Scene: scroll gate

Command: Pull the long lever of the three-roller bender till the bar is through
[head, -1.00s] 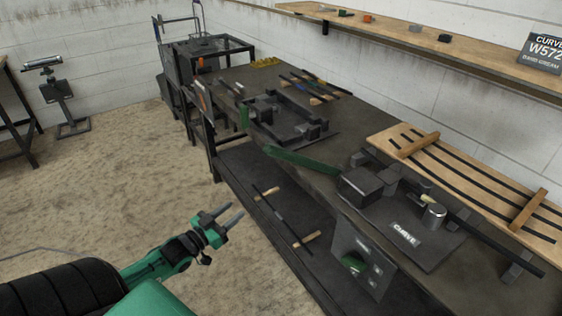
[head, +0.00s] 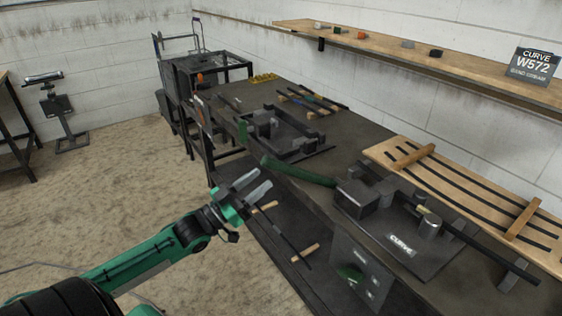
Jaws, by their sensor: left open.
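The three-roller bender (head: 400,243) stands on the near part of the bench, on a dark plate marked CURVE. Its long lever (head: 298,172) has a green grip that points left and sticks out past the bench's front edge. A dark bar (head: 465,238) lies in the bender and runs out to the lower right; whether it touches every roller is hard to see. My left gripper (head: 256,186) is open and empty, in front of the bench, a little left of and below the lever's grip end, apart from it as far as I can tell. My right gripper is not in view.
A wooden rack (head: 470,190) with dark bars lies behind the bender. Another dark fixture (head: 287,132) sits farther along the bench (head: 225,95). A lower shelf (head: 290,262) holds a bar on wooden blocks. A wall shelf (head: 400,50) carries a CURVE W572 sign.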

